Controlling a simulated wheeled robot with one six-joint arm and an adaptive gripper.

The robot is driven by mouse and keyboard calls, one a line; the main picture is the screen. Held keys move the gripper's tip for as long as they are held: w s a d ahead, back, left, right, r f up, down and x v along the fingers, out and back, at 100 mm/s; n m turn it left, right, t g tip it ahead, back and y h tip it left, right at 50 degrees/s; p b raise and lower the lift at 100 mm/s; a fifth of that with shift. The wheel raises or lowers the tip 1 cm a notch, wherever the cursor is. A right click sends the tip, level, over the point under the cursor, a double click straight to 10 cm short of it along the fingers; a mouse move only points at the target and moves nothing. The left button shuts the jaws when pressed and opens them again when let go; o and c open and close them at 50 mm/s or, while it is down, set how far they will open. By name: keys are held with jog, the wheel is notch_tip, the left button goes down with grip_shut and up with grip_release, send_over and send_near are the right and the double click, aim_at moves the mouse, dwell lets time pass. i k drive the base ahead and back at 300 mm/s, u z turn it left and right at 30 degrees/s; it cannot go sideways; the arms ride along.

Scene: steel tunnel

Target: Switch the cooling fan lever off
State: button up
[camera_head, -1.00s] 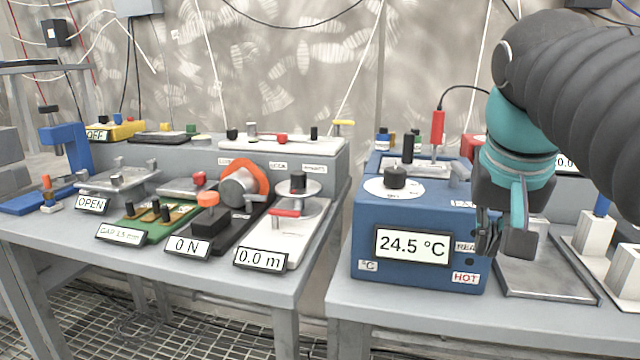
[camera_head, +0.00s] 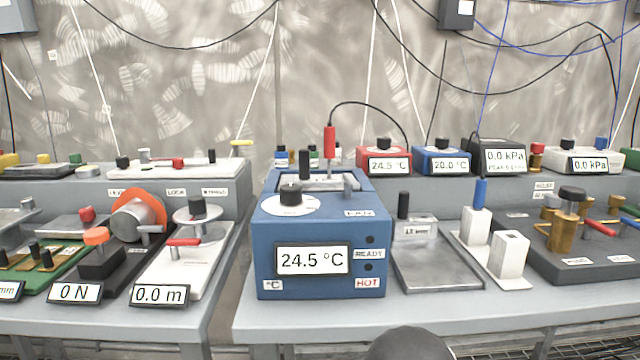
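The blue heater box (camera_head: 320,235) stands in the middle of the view, on the front edge of the right bench. Its display (camera_head: 313,261) reads 24.5 °C. A label that seems to read FAN (camera_head: 359,213) is on its upper right face. A small grey lever (camera_head: 351,184) stands above that label at the right of the box top; its on or off position is too small to tell. A black knob (camera_head: 291,193) sits on a white dial at the top left. READY and HOT labels are at the lower right.
A grey tray (camera_head: 440,272) and white blocks (camera_head: 510,255) stand right of the box. A gap separates it from the left bench, which holds a white plate with a 0.0 m display (camera_head: 159,295). Red (camera_head: 383,157) and blue (camera_head: 441,160) units stand behind.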

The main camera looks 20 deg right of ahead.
aim_at(350, 183)
jog(key=u, duration=1.85)
jog(key=k, duration=1.25)
jog(key=z, duration=1.55)
jog(key=i, duration=0.5)
jog(key=z, duration=0.1)
